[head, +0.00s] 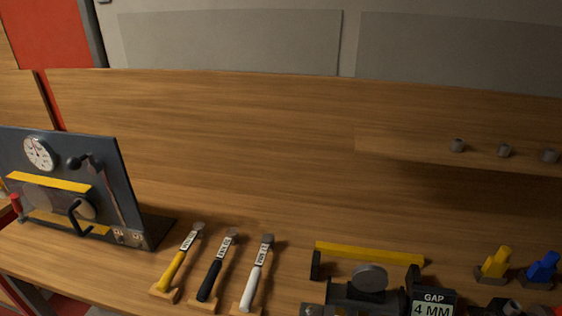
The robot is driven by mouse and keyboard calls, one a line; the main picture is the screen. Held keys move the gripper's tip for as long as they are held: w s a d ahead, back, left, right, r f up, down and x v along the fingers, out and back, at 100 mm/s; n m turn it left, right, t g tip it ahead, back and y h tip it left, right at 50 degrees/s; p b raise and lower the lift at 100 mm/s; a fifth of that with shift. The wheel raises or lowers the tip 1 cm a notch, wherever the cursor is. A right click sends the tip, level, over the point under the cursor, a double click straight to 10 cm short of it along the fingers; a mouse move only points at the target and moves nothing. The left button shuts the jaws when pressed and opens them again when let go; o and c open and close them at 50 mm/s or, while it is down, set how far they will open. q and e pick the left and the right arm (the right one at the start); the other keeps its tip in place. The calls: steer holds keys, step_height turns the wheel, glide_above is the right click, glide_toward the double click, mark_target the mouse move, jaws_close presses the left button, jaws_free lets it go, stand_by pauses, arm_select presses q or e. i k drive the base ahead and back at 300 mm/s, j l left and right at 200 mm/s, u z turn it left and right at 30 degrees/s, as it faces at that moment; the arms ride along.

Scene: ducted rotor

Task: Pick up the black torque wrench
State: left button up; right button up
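The black torque wrench (209,279) lies on the wooden bench between two similar wrenches. Its dark handle points toward the front and its round head toward the back, with a small white label near the head. Its handle end appears to rest on a small wooden block. The yellow-handled wrench (174,271) lies to its left and the white-handled wrench (252,287) to its right. Neither of my grippers can be made out in the head view.
A dark upright panel (118,190) with a gauge stands at the left. A dark fixture with a yellow bar (369,253) and a "GAP 4 MM" sign (433,303) stands right of the wrenches. Yellow (495,263) and blue (542,269) pieces are farther right. Bench behind the wrenches is clear.

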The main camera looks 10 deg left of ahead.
mark_target(233, 234)
steer(key=z, duration=2)
steer(key=i+l+u, duration=0.2)
steer(key=i+l, duration=0.4)
steer(key=i+l+u, duration=0.25)
steer(key=i+l, duration=0.25)
steer(key=l, duration=0.2)
